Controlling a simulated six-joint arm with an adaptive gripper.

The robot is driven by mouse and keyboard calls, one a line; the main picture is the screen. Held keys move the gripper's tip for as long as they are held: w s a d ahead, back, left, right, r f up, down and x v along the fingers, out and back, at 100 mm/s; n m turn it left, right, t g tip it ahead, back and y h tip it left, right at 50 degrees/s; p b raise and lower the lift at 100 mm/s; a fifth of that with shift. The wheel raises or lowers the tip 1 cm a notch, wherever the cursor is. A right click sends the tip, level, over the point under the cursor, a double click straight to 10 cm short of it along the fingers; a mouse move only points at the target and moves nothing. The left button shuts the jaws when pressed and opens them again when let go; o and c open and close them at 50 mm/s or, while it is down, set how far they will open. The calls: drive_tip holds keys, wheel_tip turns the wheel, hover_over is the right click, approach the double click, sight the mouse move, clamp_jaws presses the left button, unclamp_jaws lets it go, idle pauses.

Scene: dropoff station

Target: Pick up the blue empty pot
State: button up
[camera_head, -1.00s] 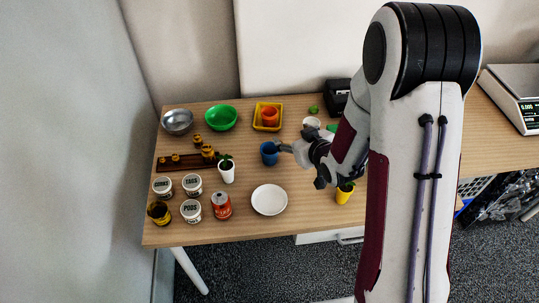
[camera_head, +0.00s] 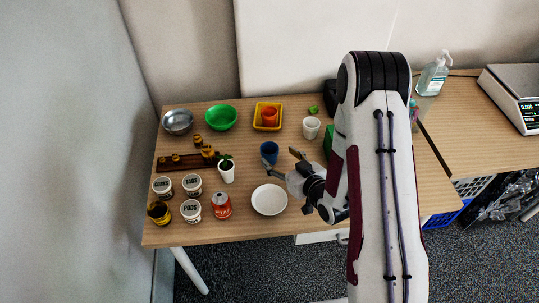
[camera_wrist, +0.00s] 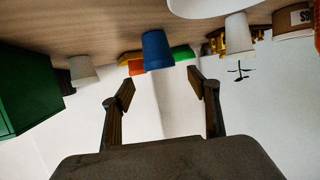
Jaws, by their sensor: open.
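The blue pot (camera_head: 269,152) stands upright on the table, left of the middle of the tabletop, behind the white plate. My gripper (camera_head: 281,163) is open, low over the table just in front of the pot, with its fingers pointing toward it. In the wrist view the blue pot (camera_wrist: 157,50) appears upside down, beyond and between the two spread fingers (camera_wrist: 160,92). Nothing is between the fingers. In the head view one finger overlaps the pot's lower edge, and I cannot tell whether it touches.
A white plate (camera_head: 269,200) lies in front. A white pot with a plant (camera_head: 227,172) stands to the left, a white cup (camera_head: 311,127) behind right. A yellow tray (camera_head: 279,117) with an orange pot (camera_head: 269,116) is behind. A green box (camera_head: 329,140) is partly hidden by my arm.

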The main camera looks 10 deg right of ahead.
sight(266, 147)
drive_tip(key=shift+x, duration=1.3)
drive_tip(key=shift+f+x, duration=0.15)
drive_tip(key=shift+x, duration=1.15)
drive_tip(key=shift+f+x, duration=0.15)
drive_tip(key=shift+x, duration=1.15)
drive_tip(key=shift+s, duration=0.1)
drive_tip(key=c, duration=1.2)
